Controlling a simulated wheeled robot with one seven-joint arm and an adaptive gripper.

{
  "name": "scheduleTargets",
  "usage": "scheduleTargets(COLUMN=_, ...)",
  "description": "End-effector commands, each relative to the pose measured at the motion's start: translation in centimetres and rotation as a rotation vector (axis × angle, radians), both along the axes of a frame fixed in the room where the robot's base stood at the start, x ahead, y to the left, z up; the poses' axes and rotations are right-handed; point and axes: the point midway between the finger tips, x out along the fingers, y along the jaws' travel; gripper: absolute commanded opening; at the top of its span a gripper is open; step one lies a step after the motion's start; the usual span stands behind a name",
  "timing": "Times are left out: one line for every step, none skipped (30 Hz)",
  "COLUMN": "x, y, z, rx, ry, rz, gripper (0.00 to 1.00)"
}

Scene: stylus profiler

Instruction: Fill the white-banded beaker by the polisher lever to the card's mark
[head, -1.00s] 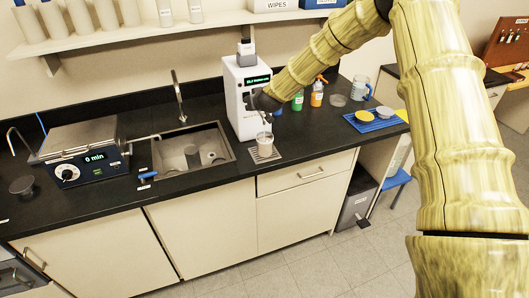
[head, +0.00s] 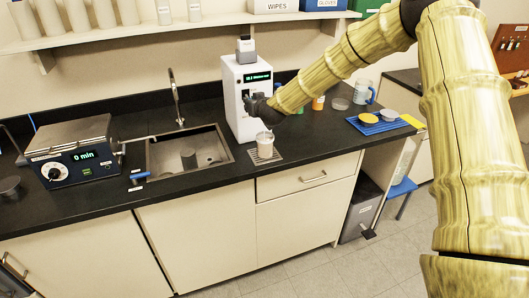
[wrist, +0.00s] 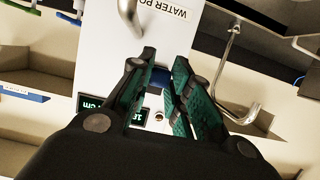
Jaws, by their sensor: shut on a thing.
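The white water polisher (head: 238,92) stands on the black counter right of the sink, its small green display lit. A whitish beaker (head: 264,147) stands upright on the grey drip tray (head: 262,159) in front of it. Its fill level and band are too small to make out. My gripper (head: 250,103) is at the polisher's front, above the beaker. In the wrist view my gripper (wrist: 164,62) is shut on a blue piece (wrist: 160,78) at the polisher's front, which looks like the lever; the fingers hide much of it. The beaker is not clear in the wrist view.
A sink (head: 190,153) with a tap lies to the left, beside a hot-plate-like unit (head: 75,150) reading 0 min. To the right are bottles, a blue-handled jug (head: 362,92), a blue mat (head: 378,123) with two discs, and a yellow card-like piece (head: 412,121).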

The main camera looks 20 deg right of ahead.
Motion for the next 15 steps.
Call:
scheduleTargets(x=-0.09, y=0.04, z=-0.19, rx=0.0, ry=0.004, rz=0.001, gripper=0.0)
scheduleTargets(x=-0.09, y=0.04, z=-0.18, rx=0.0, ry=0.004, rz=0.001, gripper=0.0)
scheduleTargets(x=-0.09, y=0.03, z=-0.18, rx=0.0, ry=0.004, rz=0.001, gripper=0.0)
scheduleTargets(x=-0.1, y=0.03, z=-0.19, rx=0.0, ry=0.005, rz=0.001, gripper=0.0)
scheduleTargets(x=-0.1, y=0.03, z=-0.19, rx=0.0, ry=0.005, rz=0.001, gripper=0.0)
scheduleTargets(x=-0.09, y=0.03, z=-0.2, rx=0.0, ry=0.005, rz=0.001, gripper=0.0)
scheduleTargets(x=-0.09, y=0.02, z=-0.26, rx=0.0, ry=0.004, rz=0.001, gripper=0.0)
scheduleTargets(x=-0.09, y=0.02, z=-0.36, rx=0.0, ry=0.002, rz=0.001, gripper=0.0)
scheduleTargets(x=-0.07, y=0.01, z=-0.55, rx=0.0, ry=-0.003, rz=0.0, gripper=0.0)
scheduleTargets(x=-0.05, y=-0.01, z=-0.69, rx=0.0, ry=-0.009, rz=0.0, gripper=0.0)
scheduleTargets(x=-0.02, y=-0.01, z=-0.84, rx=0.001, ry=-0.016, rz=0.0, gripper=0.0)
scheduleTargets(x=0.0, y=-0.01, z=-1.01, rx=0.001, ry=-0.026, rz=0.0, gripper=0.0)
scheduleTargets(x=0.03, y=-0.01, z=-1.08, rx=0.001, ry=-0.035, rz=0.0, gripper=0.0)
scheduleTargets(x=0.06, y=-0.02, z=-1.11, rx=0.002, ry=-0.044, rz=0.0, gripper=0.0)
scheduleTargets(x=0.09, y=-0.03, z=-1.15, rx=0.002, ry=-0.056, rz=0.0, gripper=0.0)
